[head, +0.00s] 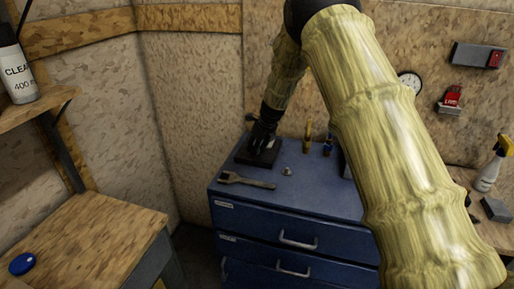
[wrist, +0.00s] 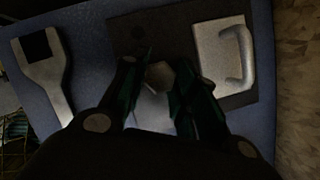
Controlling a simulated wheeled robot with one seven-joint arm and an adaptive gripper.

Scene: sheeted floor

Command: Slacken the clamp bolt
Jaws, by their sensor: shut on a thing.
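The clamp bolt (wrist: 160,73) shows in the wrist view as a pale, faceted head between my fingertips. My gripper (wrist: 159,80) is shut on it, one dark green finger on each side. In the head view my gripper (head: 262,138) reaches down over the dark base plate (head: 256,156) on the blue cabinet, and the bolt is hidden there. The plate also shows in the wrist view (wrist: 190,30), with a pale metal block and handle (wrist: 223,52) on its right. The bolt's lower part is hidden by my fingers.
An open-ended wrench (head: 247,180) lies on the cabinet (head: 300,196) in front of the plate, and left in the wrist view (wrist: 45,72). A small metal piece (head: 287,171) and upright brass-coloured (head: 307,137) and blue (head: 327,148) items stand to the right.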

